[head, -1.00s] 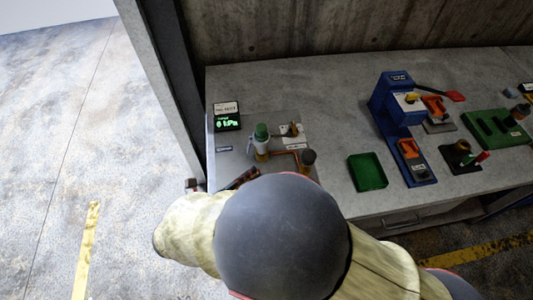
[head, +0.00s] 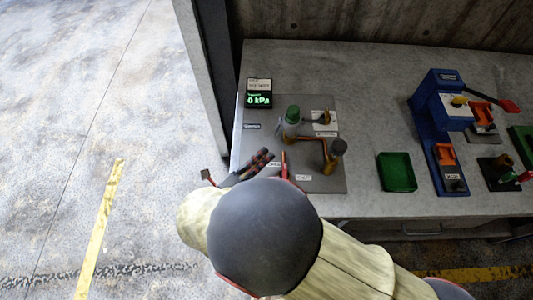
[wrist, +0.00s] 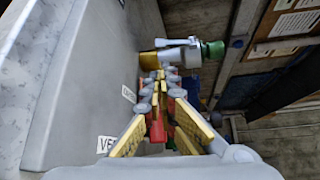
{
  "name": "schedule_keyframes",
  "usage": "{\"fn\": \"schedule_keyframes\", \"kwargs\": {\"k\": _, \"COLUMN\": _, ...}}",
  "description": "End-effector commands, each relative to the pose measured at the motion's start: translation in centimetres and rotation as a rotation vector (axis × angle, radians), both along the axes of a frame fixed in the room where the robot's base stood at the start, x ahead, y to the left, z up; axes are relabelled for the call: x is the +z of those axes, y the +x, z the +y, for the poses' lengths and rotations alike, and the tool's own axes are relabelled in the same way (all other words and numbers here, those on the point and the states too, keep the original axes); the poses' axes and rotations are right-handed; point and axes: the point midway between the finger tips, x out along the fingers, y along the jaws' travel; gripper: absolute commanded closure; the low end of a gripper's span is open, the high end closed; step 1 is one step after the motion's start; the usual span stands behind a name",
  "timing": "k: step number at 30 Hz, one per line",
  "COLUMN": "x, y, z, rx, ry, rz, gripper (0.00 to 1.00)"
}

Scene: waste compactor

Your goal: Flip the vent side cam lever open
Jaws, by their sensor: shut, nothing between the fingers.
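A grey panel (head: 325,183) on the bench carries a green-capped grey fitting (head: 292,118), orange pipework and small labels. A thin red lever (head: 284,164) stands at its front beside a white label; the label is too small to read, so I cannot be sure this is the vent side lever. In the wrist view my gripper (wrist: 160,86) is shut and empty, its yellow-padded fingers running alongside the panel (wrist: 85,85) toward the green-capped fitting (wrist: 212,50). Red parts (wrist: 158,128) show between the finger links.
A pressure display (head: 258,100) reading 0 kPa stands at the panel's back left. A dark post (head: 210,70) rises left of the bench. A green tray (head: 396,172) and a blue press-like device (head: 430,120) stand to the right. Bare bench lies behind the panel.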

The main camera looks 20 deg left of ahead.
Motion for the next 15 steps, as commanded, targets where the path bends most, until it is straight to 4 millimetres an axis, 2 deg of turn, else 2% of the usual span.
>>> {"fn": "schedule_keyframes", "kwargs": {"k": 9, "x": -1.0, "y": 5.0, "z": -2.5, "rx": -0.004, "ry": 0.001, "rz": -0.001, "gripper": 1.00}}
{"fn": "schedule_keyframes", "kwargs": {"k": 15, "x": -1.1, "y": 6.8, "z": -3.2, "rx": -0.002, "ry": 0.003, "rz": -0.001, "gripper": 1.00}}
